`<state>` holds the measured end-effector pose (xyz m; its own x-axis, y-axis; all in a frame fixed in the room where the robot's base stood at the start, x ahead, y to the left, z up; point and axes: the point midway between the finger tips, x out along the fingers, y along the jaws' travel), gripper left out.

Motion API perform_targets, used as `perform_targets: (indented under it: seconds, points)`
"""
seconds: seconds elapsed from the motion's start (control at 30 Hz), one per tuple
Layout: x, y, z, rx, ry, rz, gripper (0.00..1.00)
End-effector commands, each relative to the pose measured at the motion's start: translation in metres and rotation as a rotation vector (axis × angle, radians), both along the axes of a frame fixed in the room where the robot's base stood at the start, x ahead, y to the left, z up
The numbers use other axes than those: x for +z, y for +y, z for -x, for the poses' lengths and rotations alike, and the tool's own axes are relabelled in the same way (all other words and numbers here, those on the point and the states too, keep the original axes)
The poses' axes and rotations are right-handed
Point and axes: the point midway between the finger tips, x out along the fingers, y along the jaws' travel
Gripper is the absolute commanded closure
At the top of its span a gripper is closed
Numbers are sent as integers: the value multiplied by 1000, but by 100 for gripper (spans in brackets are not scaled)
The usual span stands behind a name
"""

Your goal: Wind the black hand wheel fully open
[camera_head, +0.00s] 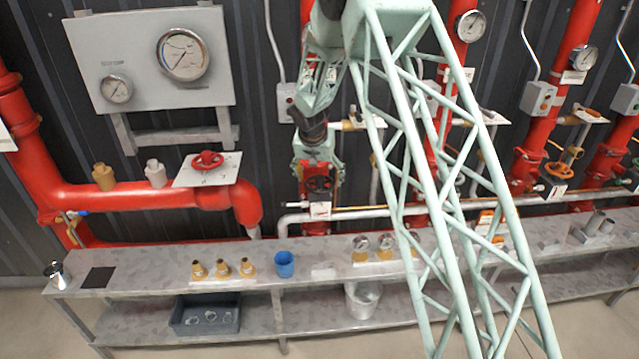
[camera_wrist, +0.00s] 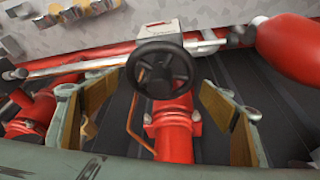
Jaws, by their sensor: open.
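The black hand wheel (camera_wrist: 160,69) sits on a red valve body (camera_wrist: 174,137) in the wrist view, with its spokes and hub visible. In the head view the black hand wheel (camera_head: 319,183) is on a red pipe just below my gripper (camera_head: 316,160). In the wrist view my gripper (camera_wrist: 160,110) is open. One finger is on each side of the wheel, apart from it, with a clear gap between pads and rim. A small white tag plate (camera_wrist: 157,30) lies just beyond the wheel.
A red hand wheel (camera_head: 207,160) is on the pipe to the left. A grey bench (camera_head: 130,262) runs below, with brass fittings (camera_head: 222,268) and a blue cup (camera_head: 284,264). A thin horizontal pipe (camera_head: 400,211) passes near the black wheel. Gauges and red pipes stand at right.

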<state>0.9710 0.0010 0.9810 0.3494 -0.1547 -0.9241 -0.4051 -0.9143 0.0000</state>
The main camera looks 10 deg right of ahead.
Motion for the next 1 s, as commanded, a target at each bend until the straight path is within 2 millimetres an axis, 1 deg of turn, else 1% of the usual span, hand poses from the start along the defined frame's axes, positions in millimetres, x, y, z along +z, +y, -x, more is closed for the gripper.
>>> perform_targets:
  seconds: [0.03,0.63,1.0]
  points:
    - [-3,0,0,-8,-1,0,25]
    - [-3,0,0,-132,-1,0,25]
    - [-2,0,0,-240,-1,0,25]
